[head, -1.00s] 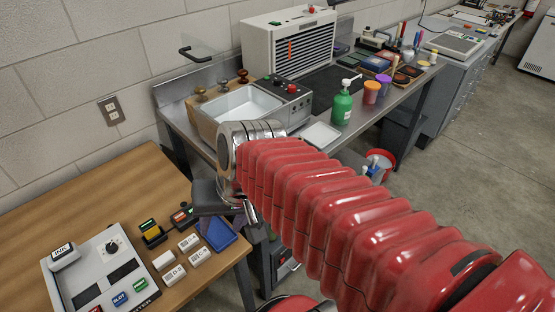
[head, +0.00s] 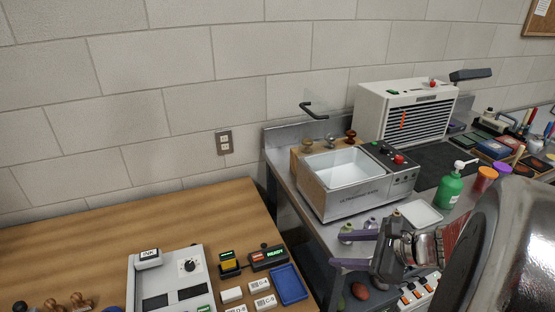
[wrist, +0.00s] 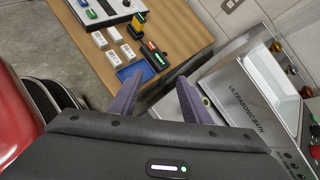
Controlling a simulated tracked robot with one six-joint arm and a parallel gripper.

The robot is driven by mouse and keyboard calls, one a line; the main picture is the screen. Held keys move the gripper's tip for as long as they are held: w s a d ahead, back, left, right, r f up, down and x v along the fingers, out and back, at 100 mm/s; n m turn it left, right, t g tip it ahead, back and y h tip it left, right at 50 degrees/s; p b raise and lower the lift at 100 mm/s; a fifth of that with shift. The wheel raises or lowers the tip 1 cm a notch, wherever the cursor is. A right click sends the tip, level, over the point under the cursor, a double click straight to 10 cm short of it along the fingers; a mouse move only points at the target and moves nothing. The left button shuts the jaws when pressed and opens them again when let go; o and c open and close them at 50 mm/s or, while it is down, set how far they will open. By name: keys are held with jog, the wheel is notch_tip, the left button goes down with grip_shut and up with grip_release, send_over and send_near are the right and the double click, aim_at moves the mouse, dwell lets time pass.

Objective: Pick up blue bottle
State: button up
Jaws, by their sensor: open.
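I see no blue bottle in either view. The only bottle I can make out clearly is a green pump bottle (head: 450,190) with a white top, standing on the steel bench. My gripper (head: 340,250) has two purple fingers spread apart with nothing between them. It is in front of the ultrasonic bath, near the gap between the wooden table and the bench. In the wrist view my gripper (wrist: 153,97) points toward that gap, with a blue tray (wrist: 133,74) beyond the left finger. My arm hides part of the bench at the right.
The ultrasonic bath (head: 318,190) stands on the bench, with a white vented machine (head: 405,118) behind it. Orange and purple-lidded cups (head: 485,178) stand by the green bottle. The wooden table (head: 150,225) holds a grey control box (head: 165,285) and small blocks; its back is clear.

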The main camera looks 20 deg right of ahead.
aim_at(375, 223)
jog(key=s+d+m+t+h, duration=0.3)
jog(key=d+m, duration=0.7)
jog(key=d, duration=0.6)
jog(key=shift+f+t+h, duration=0.2)
jog(key=shift+t+h, duration=0.6)
jog(key=shift+h, duration=0.2)
jog(key=x, duration=0.7)
jog(key=shift+w+a+f, duration=0.1)
jog(key=shift+w+f, duration=0.05)
jog(key=shift+w, duration=0.2)
jog(key=shift+w+f, duration=0.2)
jog(key=shift+w, duration=0.25)
jog(key=shift+x, duration=2.55)
jog(key=shift+f, duration=0.1)
jog(key=shift+c, duration=0.5)
